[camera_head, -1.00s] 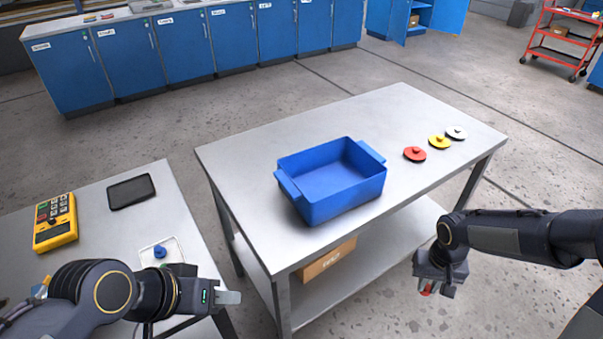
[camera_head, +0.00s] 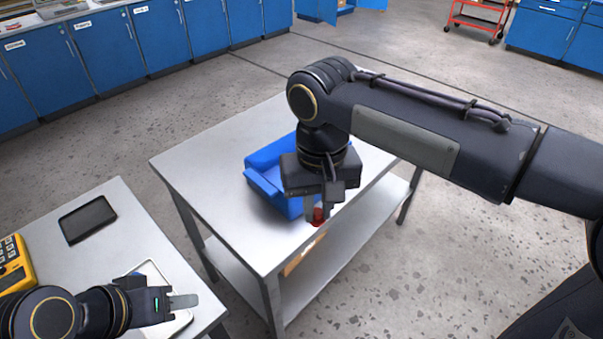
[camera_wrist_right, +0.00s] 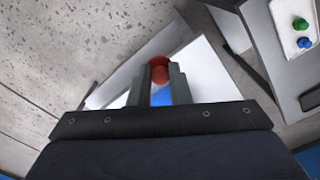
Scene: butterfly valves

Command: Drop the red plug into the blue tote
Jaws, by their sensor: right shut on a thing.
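The red plug (camera_head: 318,216) is between the fingers of my right gripper (camera_head: 322,208), which is shut on it. It also shows at the fingertips in the right wrist view (camera_wrist_right: 159,70). The blue tote (camera_head: 262,178) stands on the metal table, partly hidden behind my right gripper and arm. In the head view the plug appears in front of the tote's near right side, above the table's front edge. A strip of blue shows between the fingers in the wrist view. My left gripper (camera_head: 184,301) is at the lower left over the other table's edge; its finger gap cannot be made out.
The metal table (camera_head: 215,150) has a lower shelf with a cardboard box (camera_head: 296,262). The left table (camera_head: 115,215) holds a black tablet (camera_head: 88,219), a yellow device (camera_head: 12,265) and a white tray (camera_head: 150,272). My right arm hides the metal table's far right part.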

